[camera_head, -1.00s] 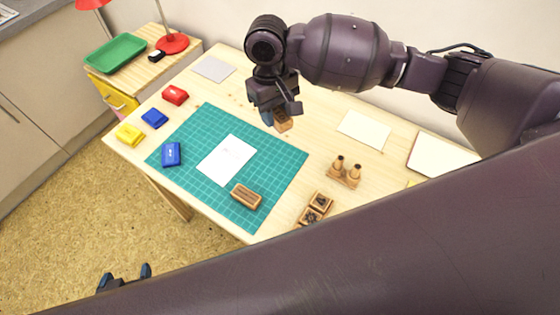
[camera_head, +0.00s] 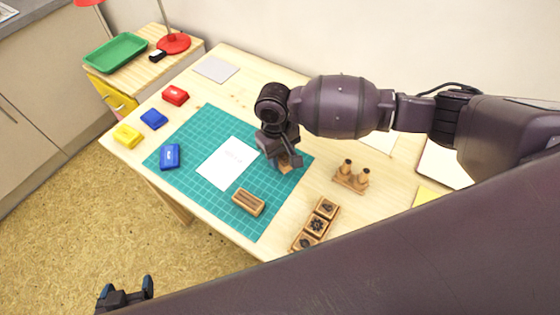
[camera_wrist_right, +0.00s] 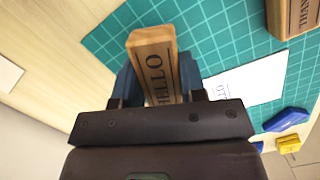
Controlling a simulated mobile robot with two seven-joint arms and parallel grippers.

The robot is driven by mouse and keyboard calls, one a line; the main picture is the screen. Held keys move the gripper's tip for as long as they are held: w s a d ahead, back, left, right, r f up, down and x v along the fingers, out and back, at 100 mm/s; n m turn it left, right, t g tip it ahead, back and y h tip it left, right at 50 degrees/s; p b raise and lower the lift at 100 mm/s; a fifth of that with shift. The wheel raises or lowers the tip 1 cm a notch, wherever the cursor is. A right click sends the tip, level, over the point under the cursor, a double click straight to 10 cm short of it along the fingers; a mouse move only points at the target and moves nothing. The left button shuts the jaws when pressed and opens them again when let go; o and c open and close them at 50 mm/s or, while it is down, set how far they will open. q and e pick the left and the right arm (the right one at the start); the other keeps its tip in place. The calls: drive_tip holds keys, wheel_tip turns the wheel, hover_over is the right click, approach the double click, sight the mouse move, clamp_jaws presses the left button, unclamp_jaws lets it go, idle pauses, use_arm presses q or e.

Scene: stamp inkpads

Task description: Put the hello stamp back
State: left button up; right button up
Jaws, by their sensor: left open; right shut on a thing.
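The hello stamp (camera_wrist_right: 152,62) is a wooden block with "HELLO" on its side. My right gripper (camera_wrist_right: 158,82) is shut on it, a finger on each side. In the head view the stamp (camera_head: 286,164) shows below my right gripper (camera_head: 281,154), over the right part of the green mat; the gripper partly hides it. I cannot tell its height above the mat. A wooden holder (camera_head: 316,226) with three patterned stamps stands right of the mat's front corner. My left gripper (camera_head: 126,292) is open and empty, low at the bottom left, away from the table.
Another wooden stamp (camera_head: 248,202), lettered "THAN…" in the wrist view (camera_wrist_right: 296,14), lies on the mat (camera_head: 205,125). A white paper (camera_head: 227,163) lies mid-mat. A two-peg wooden stand (camera_head: 351,180) is at right. Blue (camera_head: 169,157), red (camera_head: 175,95) and yellow (camera_head: 128,135) inkpads are at left.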

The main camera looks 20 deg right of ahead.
sight(280, 163)
wheel_tip(280, 163, down, 3)
drive_tip(key=shift+r+b, duration=0.1)
drive_tip(key=shift+b, duration=0.2)
drive_tip(key=shift+f, duration=0.35)
drive_tip(key=o, duration=0.6)
drive_tip(key=shift+o, duration=0.9)
